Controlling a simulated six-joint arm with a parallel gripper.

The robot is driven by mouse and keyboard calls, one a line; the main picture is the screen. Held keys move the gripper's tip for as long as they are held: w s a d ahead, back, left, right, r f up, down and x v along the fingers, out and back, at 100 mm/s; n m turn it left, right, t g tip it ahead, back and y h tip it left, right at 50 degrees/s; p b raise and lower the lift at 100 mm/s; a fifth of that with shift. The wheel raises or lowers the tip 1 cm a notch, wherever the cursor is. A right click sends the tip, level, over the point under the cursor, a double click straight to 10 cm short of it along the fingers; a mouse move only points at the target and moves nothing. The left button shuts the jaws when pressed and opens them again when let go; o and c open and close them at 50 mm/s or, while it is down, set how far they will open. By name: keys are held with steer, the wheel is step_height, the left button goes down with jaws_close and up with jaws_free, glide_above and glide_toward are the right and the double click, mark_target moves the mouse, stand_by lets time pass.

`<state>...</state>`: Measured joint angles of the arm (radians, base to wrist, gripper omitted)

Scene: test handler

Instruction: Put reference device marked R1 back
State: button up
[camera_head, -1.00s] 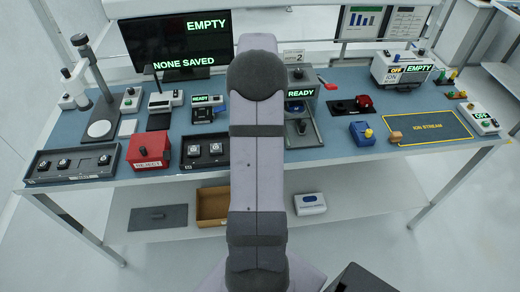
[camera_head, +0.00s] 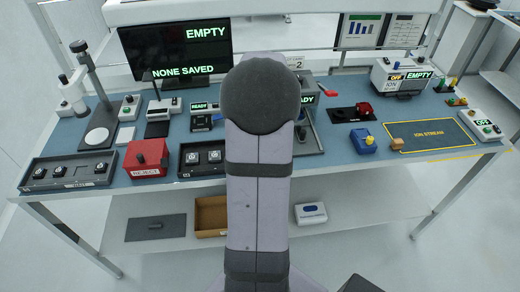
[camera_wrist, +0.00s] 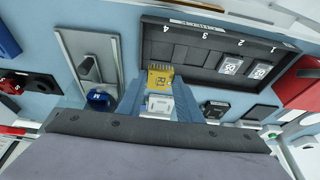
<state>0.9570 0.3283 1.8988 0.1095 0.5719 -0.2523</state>
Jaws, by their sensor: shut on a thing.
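My gripper (camera_wrist: 160,103) shows in the wrist view, its two bluish fingers shut on the yellow reference device marked R1 (camera_wrist: 159,78). A white piece sits just below the yellow face, between the fingers. The device appears close to the edge of a dark tray (camera_wrist: 185,35) numbered 1 to 4; whether they touch I cannot tell. White devices (camera_wrist: 231,65) stand in the places by 1 and 2, and the places by 3 and 4 look empty. In the head view my arm hides the gripper, the held device and part of the tray (camera_head: 200,172).
A red reject box (camera_head: 148,158) stands left of the tray, with another device tray (camera_head: 70,184) further left. A grey plate with a blue knob (camera_wrist: 99,98) lies beside the gripper in the wrist view. A blue box (camera_head: 362,142) stands right of my arm on the bench.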

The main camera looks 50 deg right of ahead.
steer(key=shift+f+p, duration=0.8)
steer(key=shift+f, duration=3)
steer(key=shift+f, duration=0.15)
steer(key=o, duration=0.8)
steer(key=shift+r, duration=0.25)
steer(key=shift+b+v, duration=1.65)
steer(key=shift+v, duration=4.35)
steer(key=shift+a+f, duration=0.1)
